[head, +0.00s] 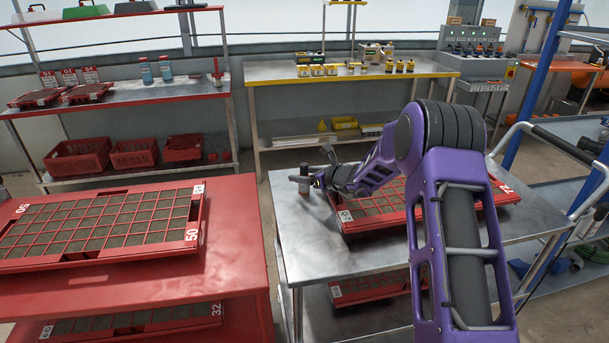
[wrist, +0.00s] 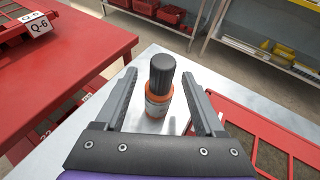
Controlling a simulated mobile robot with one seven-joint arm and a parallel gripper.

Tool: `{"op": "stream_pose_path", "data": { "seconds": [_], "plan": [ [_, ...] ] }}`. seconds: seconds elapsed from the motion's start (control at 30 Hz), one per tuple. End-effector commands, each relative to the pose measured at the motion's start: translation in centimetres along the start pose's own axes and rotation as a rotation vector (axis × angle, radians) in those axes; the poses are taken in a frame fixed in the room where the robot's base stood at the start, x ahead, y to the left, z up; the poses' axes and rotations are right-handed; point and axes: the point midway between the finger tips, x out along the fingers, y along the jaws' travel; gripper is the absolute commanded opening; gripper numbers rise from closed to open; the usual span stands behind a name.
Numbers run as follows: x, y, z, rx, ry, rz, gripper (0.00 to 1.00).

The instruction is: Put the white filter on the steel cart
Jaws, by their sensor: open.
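A small upright cylinder (wrist: 159,88) with a dark ribbed cap, orange bands and a pale body stands on the steel cart (wrist: 150,58). It looks like the filter, though only its middle is whitish. In the head view the cylinder (head: 304,187) is at the cart's left side, partly hidden by my gripper (head: 312,172). In the wrist view my gripper (wrist: 158,98) is open, with one finger on each side of the cylinder and gaps between. The steel cart's bare top also shows in the head view (head: 305,240).
A red seed tray (head: 345,226) lies on the steel cart, right of the cylinder. A red table (head: 225,268) with another tray (head: 198,243) stands to the left. A yellow-edged bench (head: 350,78) and a shelf (head: 130,100) stand behind. The cart's front left top is clear.

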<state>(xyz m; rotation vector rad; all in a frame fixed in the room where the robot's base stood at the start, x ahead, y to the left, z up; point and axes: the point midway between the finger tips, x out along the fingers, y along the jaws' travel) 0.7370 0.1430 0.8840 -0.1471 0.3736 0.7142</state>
Motion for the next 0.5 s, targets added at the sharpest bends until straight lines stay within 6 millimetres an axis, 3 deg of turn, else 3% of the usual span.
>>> {"op": "stream_pose_path", "data": {
  "seconds": [0.17,0.5],
  "plan": [
    [-0.3,0.0,0.4,0.000,0.000,0.000,0.71],
    [-7.1,-0.1,0.3,0.001,0.000,-0.003,0.71]
  ]
}}
